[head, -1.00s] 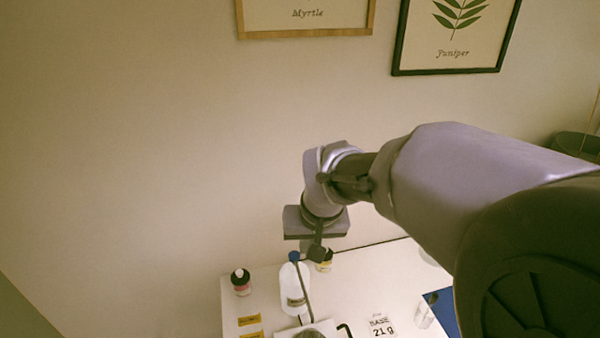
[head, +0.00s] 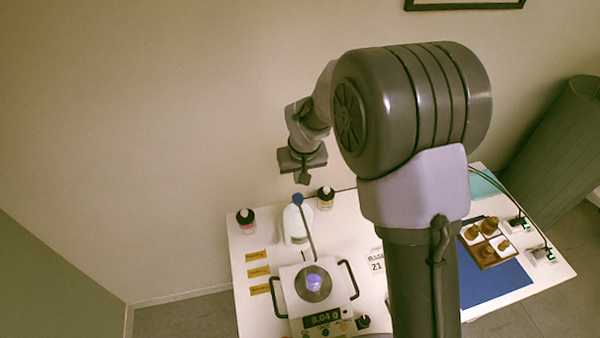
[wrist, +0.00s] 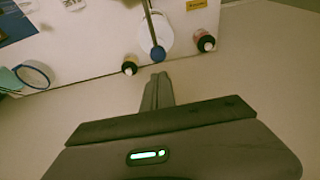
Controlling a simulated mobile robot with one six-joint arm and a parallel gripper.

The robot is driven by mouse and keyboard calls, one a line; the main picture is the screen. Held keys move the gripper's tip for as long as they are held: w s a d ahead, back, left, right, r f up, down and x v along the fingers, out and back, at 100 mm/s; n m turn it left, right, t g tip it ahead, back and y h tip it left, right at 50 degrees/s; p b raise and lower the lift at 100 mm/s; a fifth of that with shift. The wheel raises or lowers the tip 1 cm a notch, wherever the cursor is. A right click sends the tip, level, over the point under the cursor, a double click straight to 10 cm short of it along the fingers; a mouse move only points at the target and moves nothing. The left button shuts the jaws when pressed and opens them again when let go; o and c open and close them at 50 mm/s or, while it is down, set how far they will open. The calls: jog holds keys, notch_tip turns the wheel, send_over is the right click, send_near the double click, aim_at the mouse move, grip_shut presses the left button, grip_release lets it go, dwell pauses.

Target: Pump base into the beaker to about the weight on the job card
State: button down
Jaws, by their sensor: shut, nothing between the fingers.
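The white base bottle (head: 296,226) stands upright behind the scale, with a blue pump head (head: 297,198) and a long spout reaching toward the beaker (head: 314,283). The small beaker sits on the round pan of the scale (head: 290,305), whose display (head: 322,318) reads 8.04 g. The job card (head: 377,264) shows 21 and is partly hidden by my arm. My gripper (head: 303,179) is shut and empty, just above the pump head with a visible gap. In the wrist view, my fingertips (wrist: 158,76) are together near the blue pump head (wrist: 157,53).
Small dark-capped bottles stand left (head: 245,220) and right (head: 325,198) of the base bottle. Several yellow labels (head: 258,272) lie along the left side. A wooden tray (head: 480,258) with brown-topped items rests on a blue mat (head: 500,283) at right. A grey bin (head: 560,140) stands beyond the table.

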aim_at(298, 198)
jog(key=x, duration=0.6)
jog(key=shift+s+f+b, duration=0.35)
jog(key=shift+f+b, duration=0.05)
jog(key=shift+f, duration=0.65)
notch_tip(298, 198, down, 2)
jog(key=shift+s+d+f+b, duration=0.1)
jog(key=shift+b, duration=1.1)
jog(key=shift+s+r, duration=0.1)
jog(key=shift+r, duration=0.1)
jog(key=r+p, duration=0.3)
jog(key=r, duration=0.1)
jog(key=shift+w, duration=0.25)
jog(key=p+v, duration=0.1)
jog(key=v, duration=0.9)
jog(key=shift+r, duration=0.2)
